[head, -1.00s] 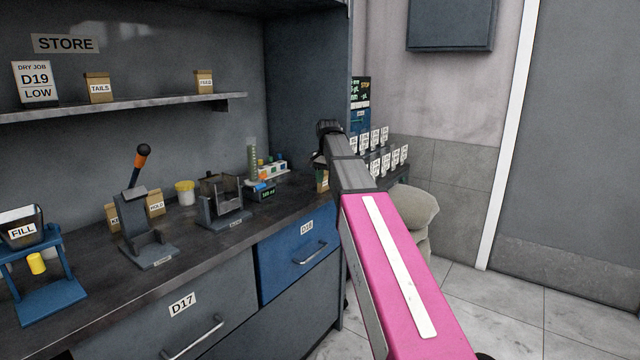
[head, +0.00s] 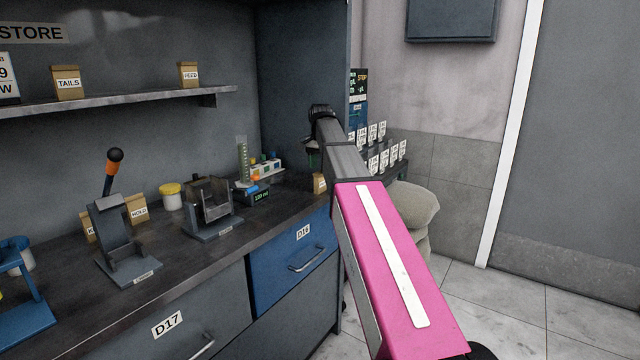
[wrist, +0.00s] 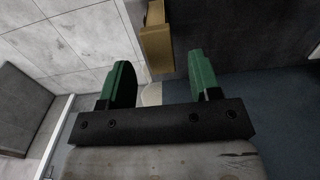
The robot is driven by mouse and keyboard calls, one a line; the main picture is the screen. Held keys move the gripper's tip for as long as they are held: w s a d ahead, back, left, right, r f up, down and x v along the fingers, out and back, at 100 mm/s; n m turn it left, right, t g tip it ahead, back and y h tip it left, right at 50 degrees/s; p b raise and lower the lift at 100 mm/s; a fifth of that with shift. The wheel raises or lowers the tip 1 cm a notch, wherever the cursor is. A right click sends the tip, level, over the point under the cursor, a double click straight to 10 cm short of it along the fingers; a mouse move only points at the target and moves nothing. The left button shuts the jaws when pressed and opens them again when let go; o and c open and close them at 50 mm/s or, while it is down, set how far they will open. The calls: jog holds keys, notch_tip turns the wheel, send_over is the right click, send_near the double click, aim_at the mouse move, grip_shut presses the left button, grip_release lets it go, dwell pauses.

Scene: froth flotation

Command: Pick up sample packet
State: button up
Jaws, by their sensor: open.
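A small brown paper packet (head: 320,183) stands on the bench at its right end, just below my arm's far end. It also shows in the wrist view (wrist: 156,45), upper middle, ahead of my gripper (wrist: 160,72). My gripper's green fingers are apart with nothing held between them. Other brown packets are the TAILS packet (head: 67,82) and the FEED packet (head: 188,74) on the shelf, and the HOLD packet (head: 137,209) on the bench.
A lever press (head: 122,240), a grey stand (head: 212,208), a yellow-lidded jar (head: 171,197) and a green cylinder (head: 242,160) stand on the bench left of the packet. A rack of white tags (head: 385,150) and pale sacks (head: 415,205) are at the right.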

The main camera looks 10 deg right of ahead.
aim_at(320, 182)
jog(key=shift+f, duration=3.5)
grip_shut()
